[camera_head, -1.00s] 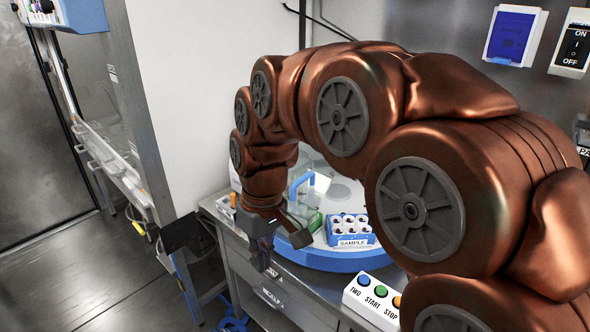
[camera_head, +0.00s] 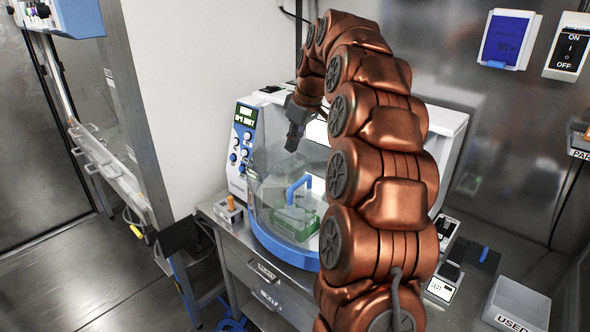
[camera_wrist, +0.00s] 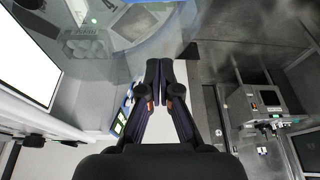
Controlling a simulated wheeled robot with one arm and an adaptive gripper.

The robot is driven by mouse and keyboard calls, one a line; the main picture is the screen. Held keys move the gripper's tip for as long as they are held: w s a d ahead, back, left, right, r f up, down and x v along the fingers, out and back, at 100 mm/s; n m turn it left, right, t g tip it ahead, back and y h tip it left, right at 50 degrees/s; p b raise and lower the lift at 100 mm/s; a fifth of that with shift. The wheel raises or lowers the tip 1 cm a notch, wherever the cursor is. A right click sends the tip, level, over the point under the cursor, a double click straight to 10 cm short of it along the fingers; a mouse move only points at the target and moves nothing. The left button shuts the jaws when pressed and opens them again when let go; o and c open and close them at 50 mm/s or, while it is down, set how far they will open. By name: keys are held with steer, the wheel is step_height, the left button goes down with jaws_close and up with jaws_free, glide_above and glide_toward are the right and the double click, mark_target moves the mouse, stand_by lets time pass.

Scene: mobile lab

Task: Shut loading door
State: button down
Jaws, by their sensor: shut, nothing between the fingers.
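The loading door (camera_head: 272,205) is a clear curved panel with a blue handle (camera_head: 299,188). It stands at the left front of a white bench-top machine (camera_head: 241,152), above its blue rim (camera_head: 266,237). My arm hides the right part of the opening, so I cannot tell how far the door is open. My gripper (camera_head: 292,143) hangs above the door's upper edge, apart from the handle. In the wrist view its fingers (camera_wrist: 159,66) are together and hold nothing. A green rack (camera_head: 294,222) shows through the clear panel.
The machine stands on a metal bench with drawers (camera_head: 264,271). A small orange-topped item (camera_head: 231,206) is left of it. A scale-like device (camera_head: 443,284), a blue-topped pad (camera_head: 478,257) and a grey box (camera_head: 517,305) lie to the right. A white wall panel (camera_head: 175,100) is close on the left.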

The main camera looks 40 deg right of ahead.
steer(key=p, duration=0.3)
glide_above(296, 193)
steer(key=w+a, duration=0.2)
steer(key=w, duration=0.2)
steer(key=f, duration=0.9)
steer(key=shift+s+d+f, duration=0.15)
steer(key=shift+d, duration=0.05)
steer(key=shift+s+d+p, duration=0.25)
steer(key=shift+s+p, duration=0.05)
steer(key=shift+s, duration=0.3)
steer(key=shift+s+d+p, duration=0.25)
steer(key=shift+s+p, duration=0.05)
steer(key=shift+s, duration=0.3)
steer(key=shift+s+d, duration=0.2)
steer(key=shift+s, duration=0.4)
steer(key=shift+s, duration=0.1)
